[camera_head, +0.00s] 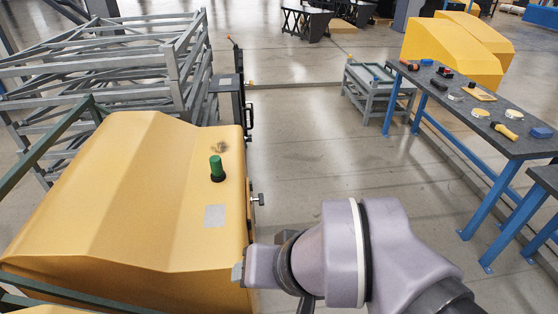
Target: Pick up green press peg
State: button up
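The green press peg (216,165) stands upright in a dark round base on the sloping top of a yellow housing (130,200), left of the picture's middle. My arm reaches in from the lower right. Its end (240,272) is at the housing's right edge, below and a little right of the peg and clearly apart from it. My gripper's fingers cannot be made out here, so I cannot tell if they are open or shut. No part of the peg's green top is hidden.
A grey plate (215,215) and a dark smudge lie near the peg. A metal fitting (258,199) sticks out of the housing's right side. Grey metal racks (170,65) stand behind. A workbench (470,105) with several tools is at right. The floor between is clear.

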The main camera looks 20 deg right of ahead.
aim_at(217, 176)
jog(key=i+l+u, duration=0.5)
jog(key=l, duration=0.2)
jog(key=i+l+u, duration=0.3)
jog(key=l+u, duration=0.25)
jog(key=l, duration=0.3)
jog(key=i+l+u, duration=0.1)
jog(key=l+u, duration=0.15)
jog(key=l, duration=0.25)
jog(key=i+l+u, duration=0.1)
jog(key=l+u, duration=0.15)
jog(key=l, duration=0.2)
jog(key=l+u, duration=0.25)
jog(key=l, duration=0.25)
